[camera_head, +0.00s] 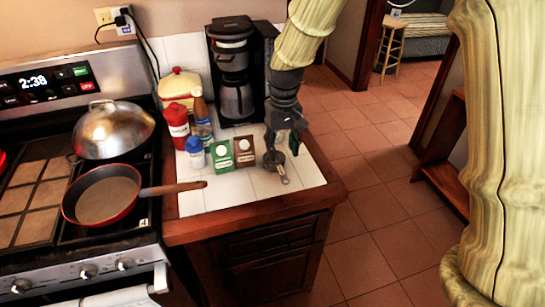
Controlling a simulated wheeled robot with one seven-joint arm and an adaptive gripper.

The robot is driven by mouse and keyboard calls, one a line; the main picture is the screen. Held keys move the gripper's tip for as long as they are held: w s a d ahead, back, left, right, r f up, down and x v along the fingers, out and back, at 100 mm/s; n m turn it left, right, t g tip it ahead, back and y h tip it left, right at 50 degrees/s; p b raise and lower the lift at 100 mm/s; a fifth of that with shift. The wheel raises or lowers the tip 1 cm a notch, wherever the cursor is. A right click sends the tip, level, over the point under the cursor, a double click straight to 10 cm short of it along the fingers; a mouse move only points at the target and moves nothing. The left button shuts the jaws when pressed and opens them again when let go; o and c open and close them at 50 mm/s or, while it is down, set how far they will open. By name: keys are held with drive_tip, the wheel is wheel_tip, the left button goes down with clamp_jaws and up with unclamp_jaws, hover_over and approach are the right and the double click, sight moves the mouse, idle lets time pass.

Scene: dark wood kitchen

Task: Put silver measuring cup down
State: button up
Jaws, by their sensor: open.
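The silver measuring cup (275,158) rests on the white tiled counter (246,193), near its right edge, with its handle pointing towards the front. My gripper (286,135) is just above and slightly right of the cup. It is open. At this size I cannot tell whether a finger still touches the cup. My arm comes down from the top of the picture and hides part of the counter behind the gripper.
Left of the cup stand a brown packet (244,152), a green packet (222,157), a blue-capped bottle (195,153) and a red bottle (177,125). A coffee maker (232,60) is behind. A pan (104,196) handle overhangs the counter's left. The counter front is clear.

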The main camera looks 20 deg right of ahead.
sight(283, 173)
drive_tip(key=shift+f, duration=0.45)
drive_tip(key=f, duration=0.3)
drive_tip(key=shift+s+d+p, duration=0.15)
drive_tip(key=shift+s+p, duration=0.05)
drive_tip(key=shift+p, duration=0.15)
drive_tip(key=shift+w+f, duration=0.15)
drive_tip(key=shift+f, duration=0.45)
drive_tip(key=shift+s+f+p, duration=0.3)
drive_tip(key=shift+f+p, duration=0.15)
drive_tip(key=shift+f, duration=0.1)
drive_tip(key=shift+f+p, duration=0.55)
drive_tip(key=shift+f, duration=1.5)
clamp_jaws()
